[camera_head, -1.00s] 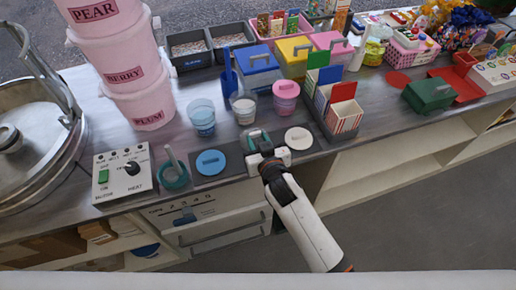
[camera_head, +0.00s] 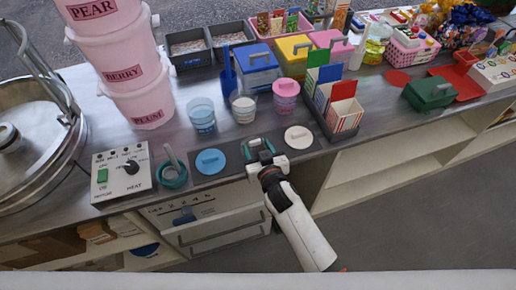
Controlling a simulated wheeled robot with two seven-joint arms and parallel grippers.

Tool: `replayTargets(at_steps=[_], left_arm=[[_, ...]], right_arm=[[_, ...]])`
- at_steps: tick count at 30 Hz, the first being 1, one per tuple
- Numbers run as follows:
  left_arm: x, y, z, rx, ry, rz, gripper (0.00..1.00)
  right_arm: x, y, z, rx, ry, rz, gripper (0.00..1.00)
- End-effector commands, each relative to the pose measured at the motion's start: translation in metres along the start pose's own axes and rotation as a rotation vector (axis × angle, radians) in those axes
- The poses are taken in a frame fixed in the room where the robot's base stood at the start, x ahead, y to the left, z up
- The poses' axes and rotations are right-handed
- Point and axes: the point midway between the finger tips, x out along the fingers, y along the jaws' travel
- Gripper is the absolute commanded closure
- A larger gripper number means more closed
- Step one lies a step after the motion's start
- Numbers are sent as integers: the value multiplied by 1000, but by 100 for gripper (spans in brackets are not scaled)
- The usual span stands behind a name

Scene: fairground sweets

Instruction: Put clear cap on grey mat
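A pale, whitish round cap (camera_head: 299,138) lies near the counter's front edge; it is the nearest match I see to a clear cap. To its left a teal cap (camera_head: 250,150) lies partly hidden by my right gripper (camera_head: 266,158). A blue cap (camera_head: 210,161) lies further left on a dark grey mat (camera_head: 231,170). My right gripper is over the front part of the teal cap. Its fingertips are too small and covered to show whether they are open or grip the cap. My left gripper is not in view.
A control box (camera_head: 122,172) and a teal holder (camera_head: 172,176) stand to the left. Behind the caps are a blue cup (camera_head: 201,115), a clear cup (camera_head: 244,106) and a pink lidded cup (camera_head: 286,93). A carton rack (camera_head: 343,112) stands to the right.

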Motion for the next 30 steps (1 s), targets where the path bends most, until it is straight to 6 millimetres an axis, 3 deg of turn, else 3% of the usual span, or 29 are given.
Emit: replayTargets(at_steps=[10,24,30], left_arm=[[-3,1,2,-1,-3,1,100],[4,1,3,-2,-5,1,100],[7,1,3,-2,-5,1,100]], right_arm=[[-7,0,2,-1,1,0,46],[-95,0,2,0,1,0,46],[-117,0,3,0,0,0,46]])
